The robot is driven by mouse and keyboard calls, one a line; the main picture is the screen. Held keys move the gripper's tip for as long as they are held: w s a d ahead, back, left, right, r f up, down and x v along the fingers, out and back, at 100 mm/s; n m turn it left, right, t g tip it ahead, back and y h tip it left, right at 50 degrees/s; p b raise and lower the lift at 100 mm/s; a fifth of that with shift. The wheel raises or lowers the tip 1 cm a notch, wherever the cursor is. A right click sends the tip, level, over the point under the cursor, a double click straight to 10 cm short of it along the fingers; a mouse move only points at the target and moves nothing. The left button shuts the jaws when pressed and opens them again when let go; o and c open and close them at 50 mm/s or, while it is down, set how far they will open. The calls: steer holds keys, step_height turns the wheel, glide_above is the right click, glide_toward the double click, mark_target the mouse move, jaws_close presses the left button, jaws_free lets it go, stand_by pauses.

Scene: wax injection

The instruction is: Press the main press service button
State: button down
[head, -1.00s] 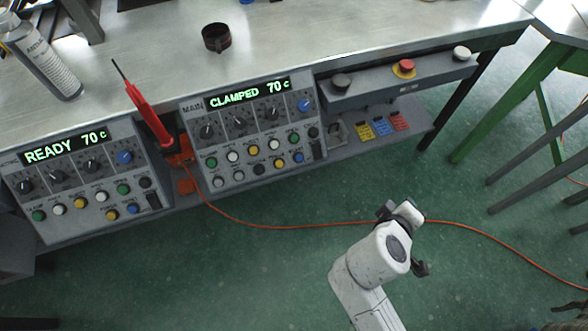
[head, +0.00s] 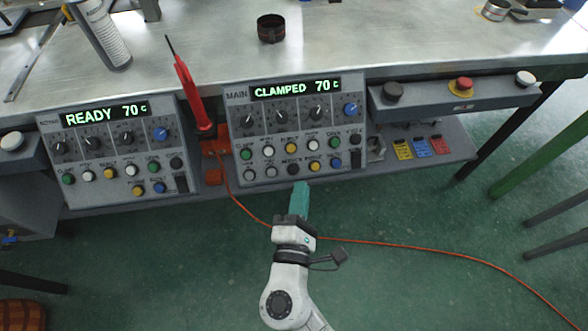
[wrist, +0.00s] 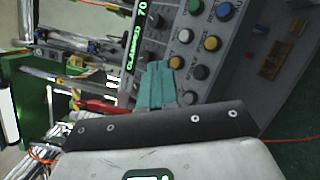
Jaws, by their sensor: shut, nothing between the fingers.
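The main press panel (head: 238,116) shows "CLAMPED 70 C" and hangs at the table's front edge. Its lower row has two white buttons, a black button (head: 292,169) whose small label seems to read service, a yellow one (head: 315,167) and a blue one. In the wrist view the black button (wrist: 200,72) lies to the right of my fingertips. My gripper (head: 301,186) has teal fingers, shut and empty. In the head view its tips are just below the lower button row; I cannot tell the gap. The wrist view also shows the fingers (wrist: 160,66).
A second panel (head: 125,146) reading "READY 70 C" is at left. A red pen-like tool (head: 190,92) stands between the panels, its orange cable crossing the floor. A red stop button (head: 463,83) sits on the grey box at right. Open green floor lies in front.

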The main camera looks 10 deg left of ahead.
mark_target(293, 169)
steer(key=shift+w+f, duration=0.1)
steer(key=shift+w+a+f+b, duration=0.3)
steer(key=shift+w+f+b, duration=0.6)
steer(key=shift+w+b, duration=0.2)
steer(key=shift+w+a+f+b, duration=0.3)
steer(key=shift+w+f+b, duration=0.7)
steer(key=shift+b, duration=0.2)
steer(key=shift+w+a+f+b, duration=0.3)
steer(key=shift+w+f+b, duration=0.55)
steer(key=shift+w+b, duration=0.3)
steer(key=shift+f, duration=0.15)
steer(key=shift+w+a+f+b, duration=0.1)
steer(key=shift+w+b, duration=0.15)
steer(key=shift+b, duration=0.3)
